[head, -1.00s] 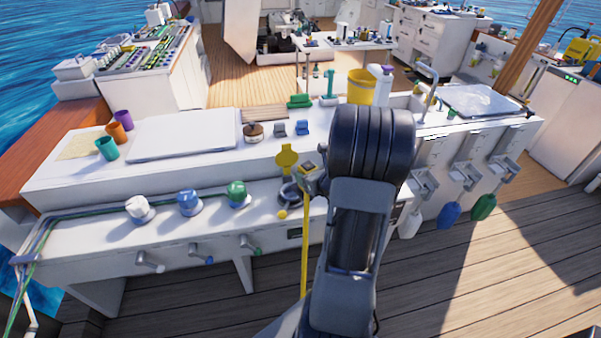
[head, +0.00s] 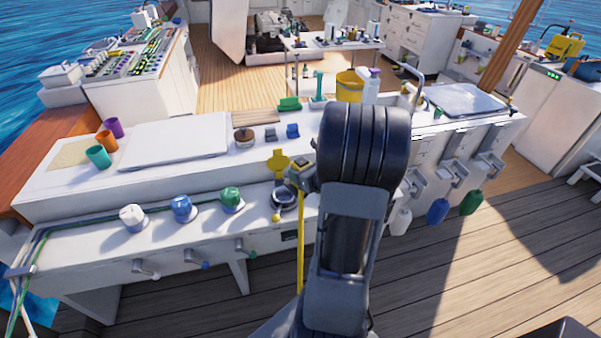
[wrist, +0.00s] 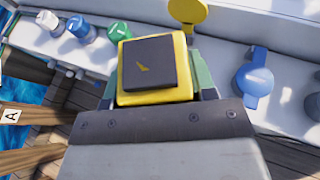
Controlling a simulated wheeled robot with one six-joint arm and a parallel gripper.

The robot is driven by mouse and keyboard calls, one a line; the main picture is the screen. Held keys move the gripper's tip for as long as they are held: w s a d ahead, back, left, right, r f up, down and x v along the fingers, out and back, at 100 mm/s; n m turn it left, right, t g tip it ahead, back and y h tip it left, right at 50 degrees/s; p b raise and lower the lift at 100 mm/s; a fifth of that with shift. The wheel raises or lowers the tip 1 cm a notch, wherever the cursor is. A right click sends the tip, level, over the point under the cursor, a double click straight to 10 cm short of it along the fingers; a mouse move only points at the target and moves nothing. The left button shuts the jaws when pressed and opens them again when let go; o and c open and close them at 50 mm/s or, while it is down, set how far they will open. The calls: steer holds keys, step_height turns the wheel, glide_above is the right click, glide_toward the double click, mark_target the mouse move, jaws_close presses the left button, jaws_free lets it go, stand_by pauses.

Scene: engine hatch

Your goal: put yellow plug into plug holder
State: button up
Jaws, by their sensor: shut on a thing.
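My gripper (wrist: 155,85) is shut on the yellow plug (wrist: 185,68), a yellow block with a dark face, seen large in the wrist view. In the head view the plug (head: 300,166) is small at the end of my arm, with a yellow cable hanging straight down below it. The plug holder (head: 284,196) is a round dark-rimmed socket on the white lower ledge, with a round yellow lid (head: 277,160) standing open behind it. The plug is above and slightly right of the holder in the head view, apart from it as far as I can tell. In the wrist view the plug hides the socket.
White, blue and green plugs (head: 231,199) sit in a row on the ledge to the left. Small lever handles (head: 196,258) stick out of the ledge front. Cups and a yellow bucket (head: 349,84) stand on the counter.

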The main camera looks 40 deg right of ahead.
mark_target(302, 163)
steer(key=shift+r+p, duration=1.1)
steer(key=shift+r, duration=0.55)
